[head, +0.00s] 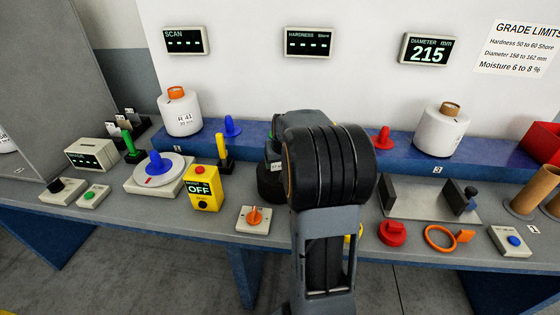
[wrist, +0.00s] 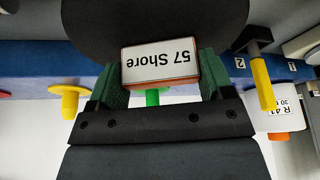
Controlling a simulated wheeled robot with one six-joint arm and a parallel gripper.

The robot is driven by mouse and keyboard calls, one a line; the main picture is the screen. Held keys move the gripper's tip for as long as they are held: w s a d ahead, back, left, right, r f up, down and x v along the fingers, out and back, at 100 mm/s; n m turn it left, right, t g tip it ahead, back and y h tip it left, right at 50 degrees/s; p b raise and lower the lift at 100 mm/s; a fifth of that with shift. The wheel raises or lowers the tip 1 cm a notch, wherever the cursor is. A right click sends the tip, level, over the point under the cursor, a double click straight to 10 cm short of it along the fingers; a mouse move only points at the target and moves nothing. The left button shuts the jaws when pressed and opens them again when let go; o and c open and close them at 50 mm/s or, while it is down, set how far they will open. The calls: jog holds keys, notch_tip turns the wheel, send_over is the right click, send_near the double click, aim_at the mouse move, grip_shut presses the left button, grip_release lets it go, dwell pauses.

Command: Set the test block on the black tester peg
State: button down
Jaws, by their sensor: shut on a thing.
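The test block (wrist: 160,62) is a small block with orange-brown edges and a white face reading "57 Shore", upside down in the wrist view. My gripper (wrist: 159,78) is shut on it, with green pads on both sides. A large round black thing (wrist: 155,22) lies beyond the block and fills the top of the wrist view. In the head view a dark rounded form (head: 268,186) shows at the left of my arm. I cannot tell whether either is the black tester peg. My arm hides the gripper in the head view, and contact is unclear.
A blue step (head: 420,158) runs behind the grey bench, with a red peg (head: 382,137) and bobbins. The yellow OFF box (head: 203,190) and orange-knob switch (head: 254,218) stand left of my arm. A grey two-post fixture (head: 430,200) stands to the right.

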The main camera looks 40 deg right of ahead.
jog(key=shift+f, duration=0.25)
jog(key=shift+c, duration=1.7)
grip_release()
jog(key=o, duration=0.3)
jog(key=shift+o, duration=0.2)
jog(key=v, duration=1.4)
jog(key=shift+b, duration=0.35)
jog(key=shift+f, duration=0.15)
